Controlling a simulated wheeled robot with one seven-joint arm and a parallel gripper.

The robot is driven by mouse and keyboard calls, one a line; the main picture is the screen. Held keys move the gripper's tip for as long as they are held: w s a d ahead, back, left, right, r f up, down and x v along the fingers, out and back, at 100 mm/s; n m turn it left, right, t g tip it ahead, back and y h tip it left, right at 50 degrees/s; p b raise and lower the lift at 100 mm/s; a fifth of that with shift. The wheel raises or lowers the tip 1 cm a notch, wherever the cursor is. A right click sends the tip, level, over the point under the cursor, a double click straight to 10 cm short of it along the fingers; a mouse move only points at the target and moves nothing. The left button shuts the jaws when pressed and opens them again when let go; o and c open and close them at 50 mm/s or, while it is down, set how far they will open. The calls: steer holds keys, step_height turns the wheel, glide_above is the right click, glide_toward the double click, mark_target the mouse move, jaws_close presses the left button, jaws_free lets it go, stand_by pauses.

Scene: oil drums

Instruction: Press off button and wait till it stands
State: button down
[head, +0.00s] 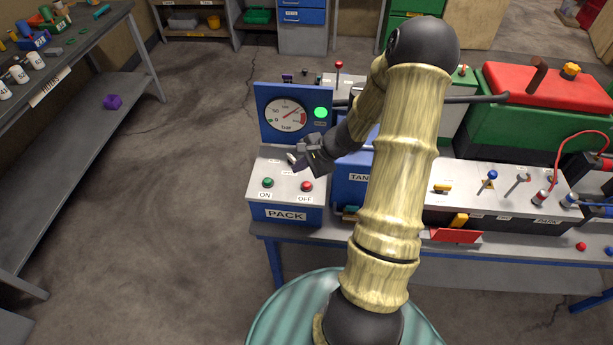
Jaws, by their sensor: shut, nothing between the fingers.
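The PACK box (285,214) stands on the blue-framed bench, with a grey sloping top. The red OFF button (307,187) is on its right and the green ON button (267,182) on its left. Behind them, a blue panel holds a round gauge (285,115) marked bar; its needle seems to point up and right, towards a red zone. A bright green lamp (320,112) glows beside the gauge. My gripper (293,160) is shut and empty, above the back part of the box top, behind the two buttons. Whether its tips touch the box I cannot tell.
My arm hides part of the blue TANK box (352,190) to the right. Further right are a switch panel (505,186) with levers, a red cable and a green-and-red machine (545,110). A grey bench (70,160) stands at left. The floor between is mostly clear.

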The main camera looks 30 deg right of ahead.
steer(key=d+m, duration=0.1)
steer(key=w+d+m+t, duration=0.1)
steer(key=d, duration=0.1)
steer(key=w+d+m+t, duration=0.1)
steer(key=shift+d+f+p, duration=0.25)
steer(key=shift+f+p, duration=0.1)
steer(key=b, duration=0.5)
glide_above(310, 186)
step_height(310, 186, down, 8)
steer(key=shift+w+d+r, duration=0.1)
steer(key=shift+f+b, duration=0.5)
steer(key=shift+b, duration=0.1)
steer(key=shift+f, duration=0.1)
stand_by(1.2)
steer(key=shift+f+b, duration=0.3)
steer(key=shift+b, duration=0.4)
steer(key=shift+f+b, duration=0.55)
steer(key=shift+b, duration=0.2)
stand_by(1.6)
